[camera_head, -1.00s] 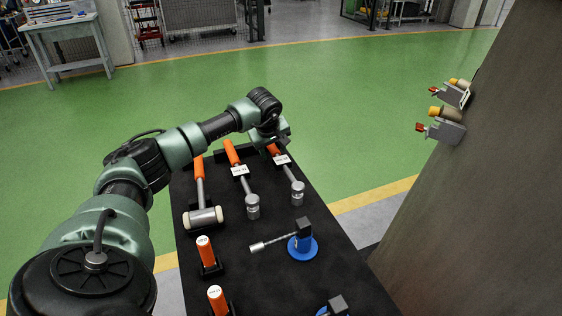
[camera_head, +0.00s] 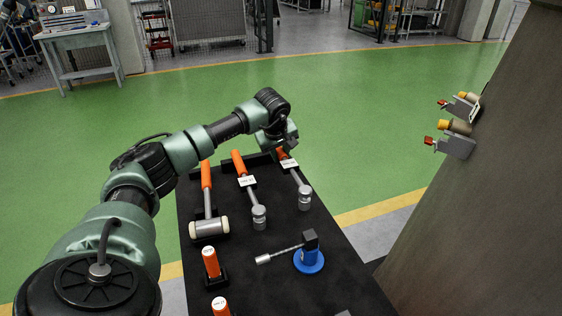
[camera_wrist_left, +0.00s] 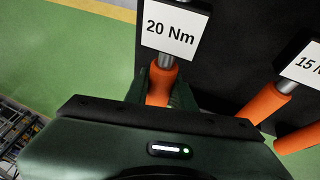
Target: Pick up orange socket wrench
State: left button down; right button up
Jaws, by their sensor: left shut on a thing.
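Two orange-handled socket wrenches with grey shafts lie on the black table (camera_head: 340,265) in the head view. The right one (camera_head: 299,180), with a white label, has its orange handle between the fingers of my left gripper (camera_head: 281,153). In the left wrist view its label reads 20 Nm, and my left gripper (camera_wrist_left: 162,92) is shut on its orange handle (camera_wrist_left: 161,84). The hand hides the handle's end. The other wrench (camera_head: 250,191) lies to its left; its label starts with 15 in the wrist view. My right gripper is not in view.
An orange-handled mallet (camera_head: 208,227) lies at the left. A blue-based tool (camera_head: 309,260) and orange-handled tools (camera_head: 210,262) are nearer. A large grey-brown surface (camera_head: 480,220) with small fittings rises at the right. Green floor lies beyond the table.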

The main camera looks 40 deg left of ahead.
pick_arm(q)
notch_tip(320, 180, up, 18)
jog(key=shift+f, duration=0.2)
dwell(0.6)
